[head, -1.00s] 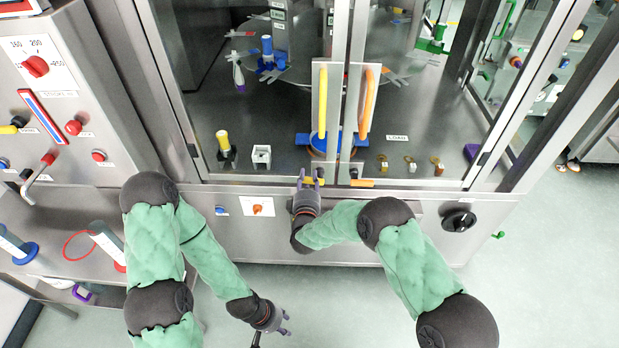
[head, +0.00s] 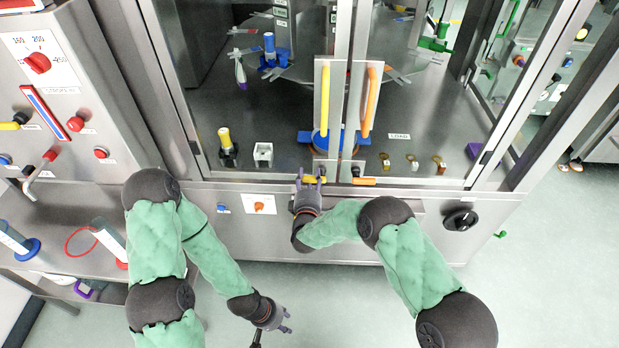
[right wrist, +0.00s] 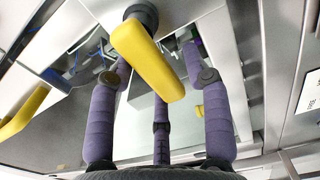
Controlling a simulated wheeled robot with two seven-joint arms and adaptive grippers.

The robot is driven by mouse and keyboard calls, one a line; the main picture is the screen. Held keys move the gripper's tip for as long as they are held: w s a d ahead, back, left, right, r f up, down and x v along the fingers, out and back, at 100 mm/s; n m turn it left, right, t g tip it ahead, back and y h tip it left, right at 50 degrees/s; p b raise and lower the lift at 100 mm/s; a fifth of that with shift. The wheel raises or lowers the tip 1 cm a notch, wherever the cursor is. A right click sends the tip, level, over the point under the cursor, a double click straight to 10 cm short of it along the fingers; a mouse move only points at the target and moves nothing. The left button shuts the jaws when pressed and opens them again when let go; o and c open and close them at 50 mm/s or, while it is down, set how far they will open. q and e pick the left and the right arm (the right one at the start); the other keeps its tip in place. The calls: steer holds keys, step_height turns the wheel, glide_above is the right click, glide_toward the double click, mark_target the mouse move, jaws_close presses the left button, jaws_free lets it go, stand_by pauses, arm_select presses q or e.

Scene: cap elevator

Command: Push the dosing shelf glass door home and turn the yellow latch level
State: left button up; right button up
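The left glass door with the long yellow handle (head: 325,100) stands beside the right door with the orange handle (head: 371,100); it looks about flush with the front, though a small gap would be hard to see. The yellow latch (head: 319,180) at its lower edge looks about level in the head view. My right gripper (head: 306,178) is at the latch, fingers spread. In the right wrist view the yellow latch (right wrist: 148,62) lies between the open fingers, apart from the side ones. My left gripper (head: 285,321) hangs low in front of the cabinet, open and empty.
An orange latch (head: 363,181) sits just right of the yellow one. A black knob (head: 460,220) and a small panel with an orange knob (head: 259,206) are on the cabinet front. The floor (head: 330,295) in front is clear.

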steer(key=shift+s, duration=0.1)
steer(key=s, duration=1.2)
steer(key=shift+w, duration=0.1)
stand_by(0.3)
steer(key=s+d+f+m+g+y, duration=0.1)
steer(key=s+d+f+m+g, duration=0.3)
steer(key=f, duration=0.4)
steer(key=s+d+f+m+g+y, duration=0.1)
steer(key=s+d+f+m+g, duration=0.1)
steer(key=d+f+m+g, duration=0.45)
steer(key=s+d+f+m+g+y, duration=0.1)
steer(key=s+f+m+g, duration=0.2)
steer(key=s, duration=0.7)
steer(key=s+d+f+m+g+y, duration=0.1)
steer(key=s+f+m+g, duration=0.3)
steer(key=s+m, duration=0.3)
steer(key=s, duration=0.4)
steer(key=shift+s+d+f, duration=0.15)
steer(key=shift+s+d, duration=0.1)
steer(key=shift+d, duration=0.1)
